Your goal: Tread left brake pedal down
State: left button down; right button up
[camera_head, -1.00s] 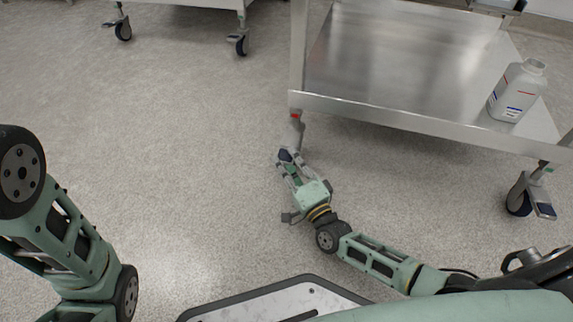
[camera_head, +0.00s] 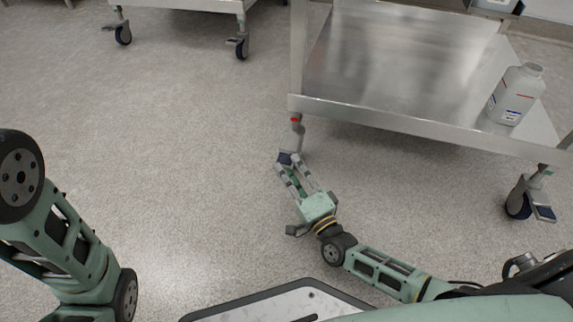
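The steel cart (camera_head: 400,116) stands at the upper right. Its near-left caster (camera_head: 295,137) has a grey fork, a red band at the top and a dark wheel low down. The left brake pedal is not clearly distinguishable there; my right gripper partly covers that spot. My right gripper (camera_head: 289,163) reaches the foot of this caster, its two fingers apart, with the caster's dark lower part between or just beyond the tips. I cannot tell whether they touch. My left arm is at the left edge, but its gripper is out of view.
A white bottle (camera_head: 515,94) with red and blue marks stands on the cart's lower shelf. Another cart (camera_head: 190,4) on casters is at the upper left. The speckled floor between is clear.

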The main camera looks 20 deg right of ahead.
jog(key=v, duration=0.9)
jog(key=shift+s, duration=0.25)
jog(key=shift+f, duration=0.1)
